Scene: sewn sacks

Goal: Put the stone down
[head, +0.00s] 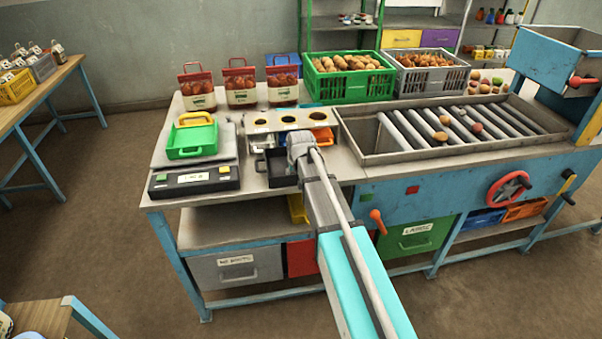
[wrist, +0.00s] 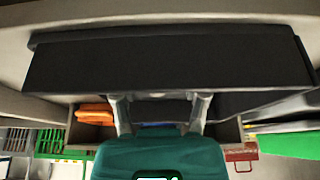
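I cannot make out a stone in either view. My gripper (head: 300,150) points down at the right side of a small black tray (head: 280,168) on the bench. In the wrist view, the tray's dark wall (wrist: 170,65) fills the upper part, and my gripper's two grey fingers (wrist: 160,108) stand well apart. Their tips pass out of sight behind that wall. A dark surface shows between the fingers, and I cannot tell whether it is the tray or something held.
A box with round holes (head: 260,126) stands behind the tray. A scale with a green tray (head: 192,140) is to the left. The roller bed (head: 460,128) is to the right. A green crate (head: 350,88) and filled bags (head: 241,98) line the back.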

